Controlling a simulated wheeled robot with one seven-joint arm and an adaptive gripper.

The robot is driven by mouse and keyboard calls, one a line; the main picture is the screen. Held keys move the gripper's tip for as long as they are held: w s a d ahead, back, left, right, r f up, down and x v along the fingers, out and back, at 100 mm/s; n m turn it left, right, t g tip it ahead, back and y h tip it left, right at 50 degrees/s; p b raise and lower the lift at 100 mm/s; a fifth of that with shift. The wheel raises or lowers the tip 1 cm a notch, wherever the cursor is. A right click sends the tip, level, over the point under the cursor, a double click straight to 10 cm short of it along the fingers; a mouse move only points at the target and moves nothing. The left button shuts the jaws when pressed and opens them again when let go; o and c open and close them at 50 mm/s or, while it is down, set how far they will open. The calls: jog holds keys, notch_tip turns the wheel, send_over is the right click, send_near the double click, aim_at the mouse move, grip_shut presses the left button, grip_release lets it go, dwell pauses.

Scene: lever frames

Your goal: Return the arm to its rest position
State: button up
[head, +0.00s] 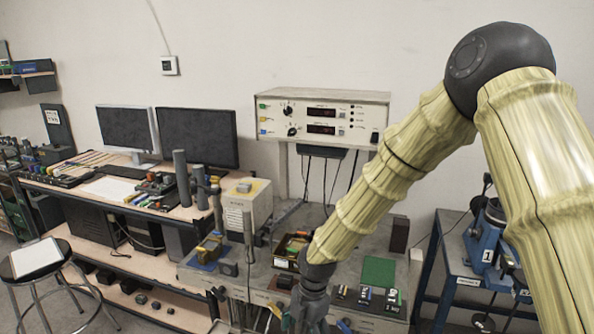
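My arm (400,150) reaches in from the right side, bends at a dark elbow joint (497,65) and slopes down to the left. Its links wear a yellowish ribbed cover. My gripper (305,312) is at the bottom middle of the head view, in front of the grey workbench. Its fingers are small, dark and partly cut off by the lower edge, so I cannot tell whether they are open or shut, or hold anything.
The workbench (340,268) carries a green plate (378,271) and small parts. A white instrument box (320,118) stands behind it. A desk with two monitors (197,137) and a stool (36,258) are at left. A blue machine (487,240) stands at right.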

jog(key=s+d+f+m+b, duration=0.1)
jog(key=s+d+f+m, duration=0.2)
jog(key=s+f+m, duration=0.3)
jog(key=s+d+f+m+y+b, duration=0.1)
jog(key=s+d+f+m, duration=0.15)
jog(key=s+f, duration=0.45)
jog(key=s+d+f+m+b, duration=0.1)
jog(key=s+d+f+m, duration=0.15)
jog(key=f+m, duration=0.45)
jog(key=s+d+f+m+h+b, duration=0.1)
jog(key=s+d+f+m, duration=0.4)
jog(key=s, duration=0.4)
jog(key=s+d+f+m+h+b, duration=0.1)
jog(key=s+d+f+m+b, duration=0.1)
jog(key=s+d+f+m, duration=0.4)
jog(key=s+d+m, duration=0.1)
jog(key=s+d, duration=0.1)
jog(key=s, duration=0.2)
jog(key=shift+t, duration=0.4)
